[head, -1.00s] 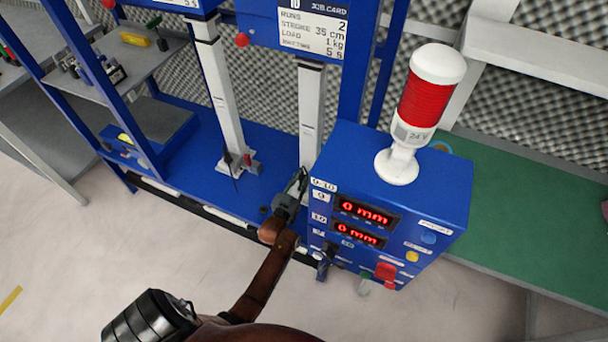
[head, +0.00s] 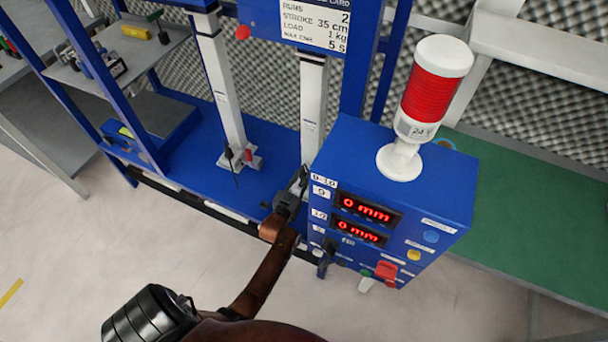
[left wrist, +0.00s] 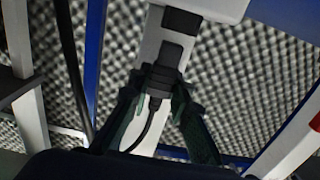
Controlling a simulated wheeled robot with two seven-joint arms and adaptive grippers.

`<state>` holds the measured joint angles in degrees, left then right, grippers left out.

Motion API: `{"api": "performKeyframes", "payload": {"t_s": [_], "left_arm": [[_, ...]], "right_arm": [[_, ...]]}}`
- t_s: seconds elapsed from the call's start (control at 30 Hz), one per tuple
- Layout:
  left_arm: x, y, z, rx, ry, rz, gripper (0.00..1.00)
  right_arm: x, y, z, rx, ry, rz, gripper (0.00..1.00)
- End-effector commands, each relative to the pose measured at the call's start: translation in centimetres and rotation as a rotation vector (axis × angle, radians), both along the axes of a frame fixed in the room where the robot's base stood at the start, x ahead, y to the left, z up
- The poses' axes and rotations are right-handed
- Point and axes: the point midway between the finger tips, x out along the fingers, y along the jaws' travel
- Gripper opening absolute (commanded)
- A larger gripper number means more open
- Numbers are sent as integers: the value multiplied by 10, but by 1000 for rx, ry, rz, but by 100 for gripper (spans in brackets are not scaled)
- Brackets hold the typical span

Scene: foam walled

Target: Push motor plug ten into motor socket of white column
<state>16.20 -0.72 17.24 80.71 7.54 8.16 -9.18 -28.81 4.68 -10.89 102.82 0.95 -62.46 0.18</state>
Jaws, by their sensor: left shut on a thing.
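The white column (head: 312,110) stands behind the blue control box, the right one of two white columns. My left gripper (head: 292,192) is at its lower part in the head view. In the left wrist view my left gripper (left wrist: 162,92) is shut on a black motor plug (left wrist: 163,76), with a black cable curving down from it. The plug lies against the white column (left wrist: 150,50). A dark block (left wrist: 170,53) and another black piece (left wrist: 182,20) line up above it on the column. I cannot tell whether the plug is seated. My right gripper is not in view.
The blue control box (head: 330,155) with red displays stands close right of my left gripper, carrying a red-and-white signal lamp (head: 431,95). Another white column (head: 222,90) stands left on the blue base (head: 190,180). A green bench top (head: 530,220) lies right.

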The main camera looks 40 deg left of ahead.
Motion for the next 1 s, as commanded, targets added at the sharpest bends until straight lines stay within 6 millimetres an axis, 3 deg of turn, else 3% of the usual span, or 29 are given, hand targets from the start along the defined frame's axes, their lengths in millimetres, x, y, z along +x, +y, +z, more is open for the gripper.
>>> {"api": "performKeyframes", "payload": {"t_s": [1.0], "left_arm": [[0, 0, 1, 0, -1, 0, 0]], "right_arm": [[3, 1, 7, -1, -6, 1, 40]]}}
